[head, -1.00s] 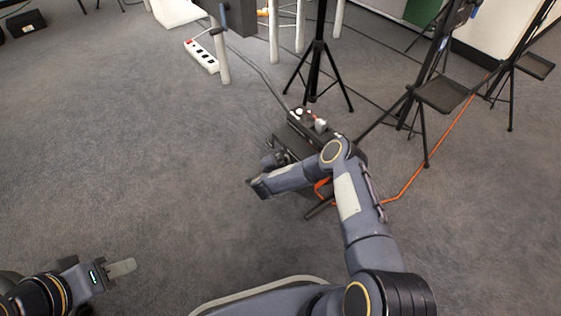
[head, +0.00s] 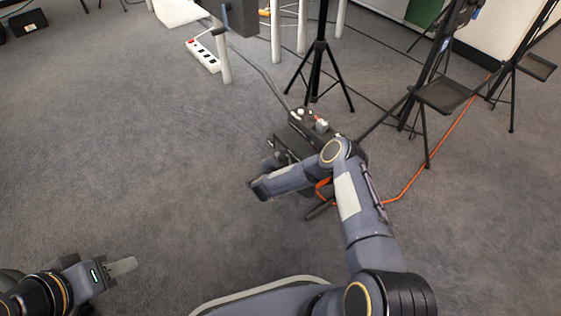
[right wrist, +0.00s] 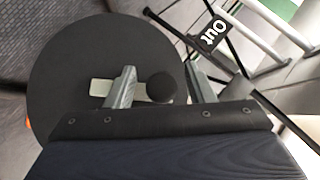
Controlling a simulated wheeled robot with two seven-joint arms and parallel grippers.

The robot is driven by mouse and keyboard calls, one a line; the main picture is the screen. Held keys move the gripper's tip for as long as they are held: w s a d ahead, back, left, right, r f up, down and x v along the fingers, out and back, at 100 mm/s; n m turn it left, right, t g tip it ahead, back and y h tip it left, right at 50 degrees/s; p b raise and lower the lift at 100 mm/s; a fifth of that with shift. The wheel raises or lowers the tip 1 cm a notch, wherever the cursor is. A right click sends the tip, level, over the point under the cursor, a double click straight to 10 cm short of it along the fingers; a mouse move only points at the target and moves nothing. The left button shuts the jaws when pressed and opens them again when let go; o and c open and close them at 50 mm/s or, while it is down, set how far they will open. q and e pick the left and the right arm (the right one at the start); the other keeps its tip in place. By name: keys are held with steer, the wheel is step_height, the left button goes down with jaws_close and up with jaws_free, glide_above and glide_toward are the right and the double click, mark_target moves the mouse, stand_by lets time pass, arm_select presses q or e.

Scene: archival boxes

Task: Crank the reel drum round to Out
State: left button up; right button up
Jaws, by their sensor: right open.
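The reel drum is a large dark disc (right wrist: 75,60) filling the left of the right wrist view. A pale crank bar (right wrist: 102,88) lies across it and ends at a round black knob (right wrist: 161,88). A black tag reading Out (right wrist: 213,35) shows to the right of the disc. My right gripper (right wrist: 159,68) is open, one finger on each side of the knob; I cannot tell if either touches it. In the head view the dark reel unit (head: 297,137) is partly hidden behind my right arm. My left gripper (head: 122,266) is low at the left, empty, far from the reel.
Black tripod stands (head: 318,70) and a small tray stand (head: 443,95) are behind and right of the reel. An orange cable (head: 440,146) runs along the floor to it. A white power strip (head: 203,56) lies farther back. The carpet at left is clear.

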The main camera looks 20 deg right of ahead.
steer(key=p+v, duration=0.2)
steer(key=v, duration=0.5)
steer(key=shift+p, duration=0.35)
steer(key=shift+c, duration=0.2)
